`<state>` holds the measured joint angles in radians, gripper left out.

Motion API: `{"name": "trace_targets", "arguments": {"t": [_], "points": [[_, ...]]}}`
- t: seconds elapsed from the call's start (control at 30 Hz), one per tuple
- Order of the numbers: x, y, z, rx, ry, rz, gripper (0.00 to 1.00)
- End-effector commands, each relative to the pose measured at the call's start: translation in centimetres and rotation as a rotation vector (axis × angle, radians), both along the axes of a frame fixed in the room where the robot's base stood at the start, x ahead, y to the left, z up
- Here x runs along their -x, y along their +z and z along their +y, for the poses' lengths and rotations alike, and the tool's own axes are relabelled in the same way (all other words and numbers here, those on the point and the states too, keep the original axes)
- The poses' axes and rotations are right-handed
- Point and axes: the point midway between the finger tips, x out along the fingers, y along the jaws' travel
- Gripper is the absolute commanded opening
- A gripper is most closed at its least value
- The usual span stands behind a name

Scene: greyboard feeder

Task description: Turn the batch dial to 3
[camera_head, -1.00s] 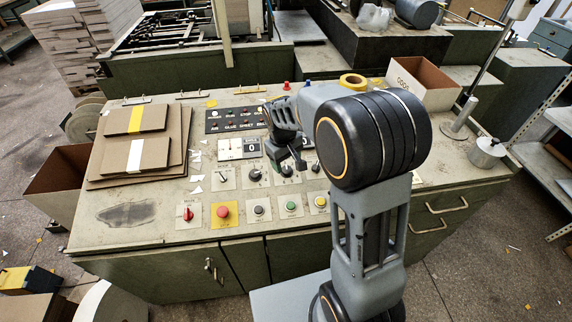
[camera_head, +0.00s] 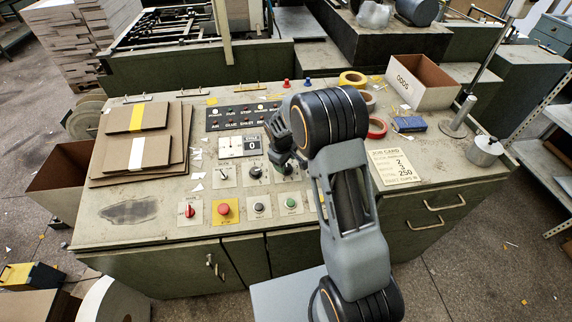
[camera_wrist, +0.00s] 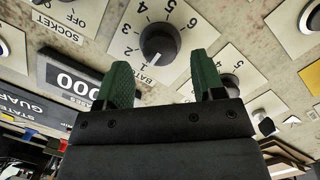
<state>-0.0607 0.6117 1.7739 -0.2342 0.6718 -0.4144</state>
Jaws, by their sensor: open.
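The batch dial (camera_wrist: 160,43) is a black round knob on a pale plate with numbers around it, in the wrist view above my gripper. Its white mark appears to point at 1. My gripper (camera_wrist: 162,82) is open, with two green fingertips apart and nothing between them. The knob lies beyond the fingertips, between their lines, and no contact shows. In the head view my gripper (camera_head: 287,160) is over the dial rows of the panel, and the arm hides part of them. I cannot tell there which dial is the batch one.
Another numbered dial (camera_wrist: 230,84) is close to the right fingertip, and a counter (camera_wrist: 80,82) reading 000 is near the left one. The console also holds a red emergency-type button (camera_head: 223,208), a job card (camera_head: 395,166), tape rolls (camera_head: 376,128) and a box (camera_head: 424,82).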

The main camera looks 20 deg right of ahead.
Motion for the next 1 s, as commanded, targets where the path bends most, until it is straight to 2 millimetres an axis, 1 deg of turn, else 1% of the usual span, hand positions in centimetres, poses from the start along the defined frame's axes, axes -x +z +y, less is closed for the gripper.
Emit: {"name": "trace_targets", "arguments": {"t": [0.1, 0.23, 0.4, 0.63, 0.67, 1.0], "points": [[-0.2, -1.3, -0.2, 0.000, -0.001, 0.001, 0.62], [-0.3, -2.2, -0.3, 0.001, -0.001, -0.001, 0.62], [-0.3, -2.7, -0.4, 0.001, 0.000, -0.001, 0.62], [-0.3, -2.7, -0.4, 0.000, 0.000, -0.001, 0.62], [-0.3, -2.7, -0.4, 0.000, 0.000, -0.001, 0.60], [-0.3, -2.7, -0.4, 0.000, 0.000, -0.001, 0.28]]}}
